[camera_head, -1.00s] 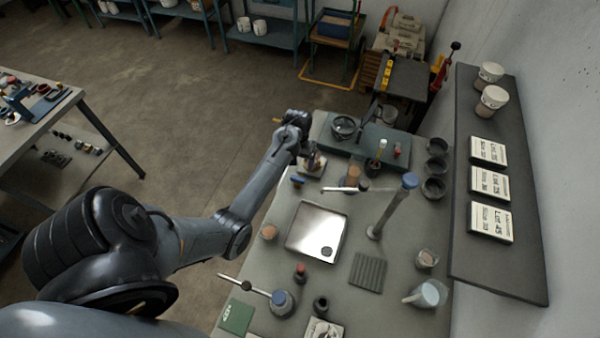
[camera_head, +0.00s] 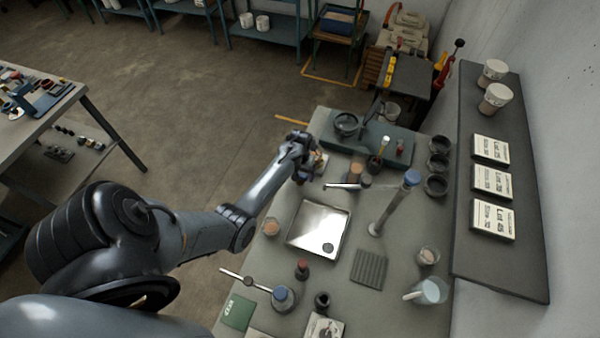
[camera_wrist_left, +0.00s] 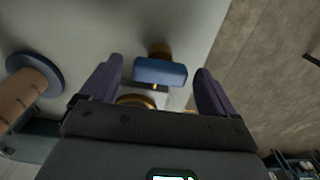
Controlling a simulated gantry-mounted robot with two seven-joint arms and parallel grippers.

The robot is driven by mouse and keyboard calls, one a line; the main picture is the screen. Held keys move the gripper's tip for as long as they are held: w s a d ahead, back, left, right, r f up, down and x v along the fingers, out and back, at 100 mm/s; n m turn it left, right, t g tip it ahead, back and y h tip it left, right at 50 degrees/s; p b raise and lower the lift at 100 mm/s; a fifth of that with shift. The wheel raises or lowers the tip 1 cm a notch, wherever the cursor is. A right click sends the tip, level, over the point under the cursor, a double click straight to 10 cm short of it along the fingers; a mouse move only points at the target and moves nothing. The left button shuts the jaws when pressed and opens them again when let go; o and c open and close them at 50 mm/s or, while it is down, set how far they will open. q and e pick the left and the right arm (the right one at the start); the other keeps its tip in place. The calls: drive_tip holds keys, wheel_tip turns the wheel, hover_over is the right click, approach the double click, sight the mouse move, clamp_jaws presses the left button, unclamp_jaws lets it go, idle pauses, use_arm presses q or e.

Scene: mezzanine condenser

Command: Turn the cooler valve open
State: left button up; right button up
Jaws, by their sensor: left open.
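The cooler valve shows in the left wrist view as a blue handle (camera_wrist_left: 160,72) on a brass body, set just above the table top. My left gripper (camera_wrist_left: 160,80) is open, with one dark purple finger on each side of the blue handle. I see a gap between the handle and each finger, and no contact. In the head view my left gripper (camera_head: 308,172) is at the left edge of the table, and it hides most of the valve. My right gripper is not in view.
A metal tray (camera_head: 306,216) lies on the table below the gripper. A brown cylinder with a dark blue flange (camera_wrist_left: 36,88) is left of the fingers. A dark green tray (camera_head: 392,165) is behind.

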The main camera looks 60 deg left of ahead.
use_arm(q)
drive_tip(key=c, duration=1.1)
drive_tip(key=shift+o, duration=0.2)
